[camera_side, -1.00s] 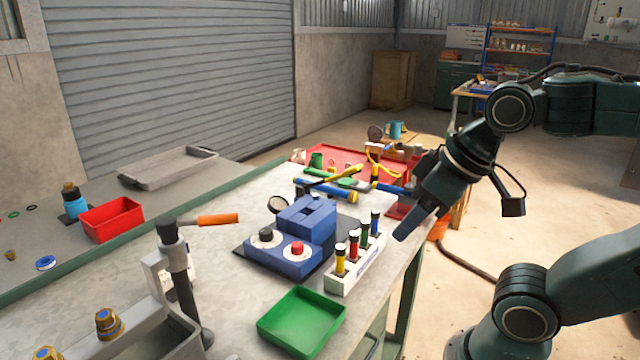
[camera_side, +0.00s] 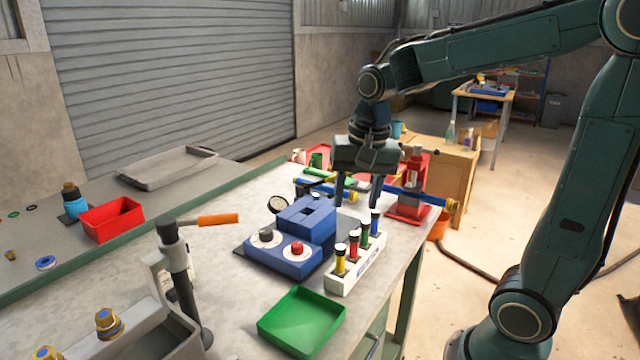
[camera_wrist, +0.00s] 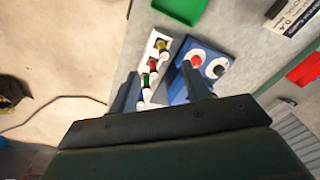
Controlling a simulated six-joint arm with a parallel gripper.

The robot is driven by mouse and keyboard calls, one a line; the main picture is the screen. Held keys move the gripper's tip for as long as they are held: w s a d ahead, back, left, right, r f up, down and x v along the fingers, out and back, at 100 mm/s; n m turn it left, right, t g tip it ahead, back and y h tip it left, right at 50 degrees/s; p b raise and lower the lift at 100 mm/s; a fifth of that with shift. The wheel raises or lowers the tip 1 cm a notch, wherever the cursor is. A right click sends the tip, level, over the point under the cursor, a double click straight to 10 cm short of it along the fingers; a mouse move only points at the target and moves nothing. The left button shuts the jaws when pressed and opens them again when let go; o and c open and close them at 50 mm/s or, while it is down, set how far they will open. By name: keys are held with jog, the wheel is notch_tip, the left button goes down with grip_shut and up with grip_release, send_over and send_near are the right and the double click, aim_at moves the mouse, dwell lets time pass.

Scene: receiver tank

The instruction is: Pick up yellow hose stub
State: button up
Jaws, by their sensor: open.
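The yellow hose stub (camera_side: 340,262) stands upright in the near end slot of a white rack (camera_side: 360,273), with a dark band and a pale top. In the wrist view the yellow stub (camera_wrist: 164,46) is at the far end of the rack (camera_wrist: 149,50). My gripper (camera_side: 358,203) points down, open and empty, above and behind the rack, nearer its blue-stub end. In the wrist view the open fingers (camera_wrist: 160,72) straddle part of the rack in the picture, apart from the yellow stub.
Red (camera_side: 353,245), green (camera_side: 364,233) and blue (camera_side: 375,222) stubs share the rack. A blue fixture (camera_side: 288,262) with knobs stands close to its left. A green tray (camera_side: 302,322) lies in front. Blue pipes and a red stand (camera_side: 408,208) are behind.

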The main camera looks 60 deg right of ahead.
aim_at(340, 247)
jog(key=w+d+f+m+g, duration=0.1)
jog(key=w+d+f+m, duration=0.2)
jog(key=w+f+m, duration=0.1)
jog(key=shift+w+d+g, duration=0.2)
jog(key=shift+w+g, duration=0.1)
jog(key=shift+w, duration=0.15)
jog(key=shift+f, duration=0.15)
jog(key=shift+f, duration=4.2)
jog(key=shift+f, duration=2.6)
grip_shut()
